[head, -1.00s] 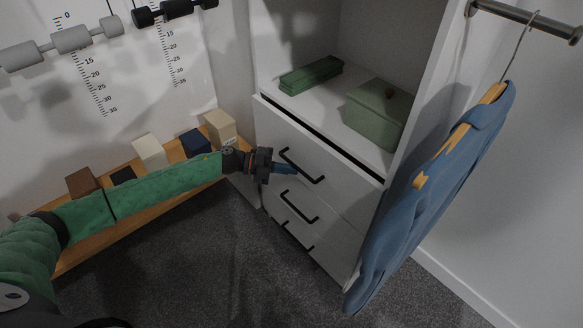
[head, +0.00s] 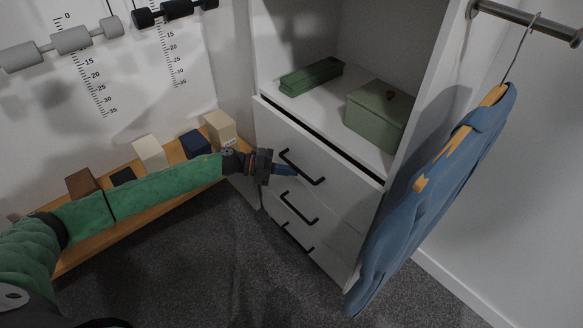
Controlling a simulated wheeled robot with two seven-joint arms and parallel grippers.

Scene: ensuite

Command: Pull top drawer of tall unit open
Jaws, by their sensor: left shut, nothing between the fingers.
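The tall unit (head: 262,50) is white, with an open shelf space above a stack of drawers with black bar handles. The top drawer (head: 340,172) stands slightly forward, with a dark gap along its top edge. Its handle (head: 303,168) is a slanted black bar. My left gripper (head: 292,170) is shut and empty. Its blue fingertips are at the left part of the top drawer's handle; I cannot tell whether they touch it. My right gripper is not in view.
A blue garment (head: 435,195) hangs close at the unit's right. A low wooden bench (head: 130,220) with several boxes stands at left. Grey carpet (head: 235,265) lies clear in front.

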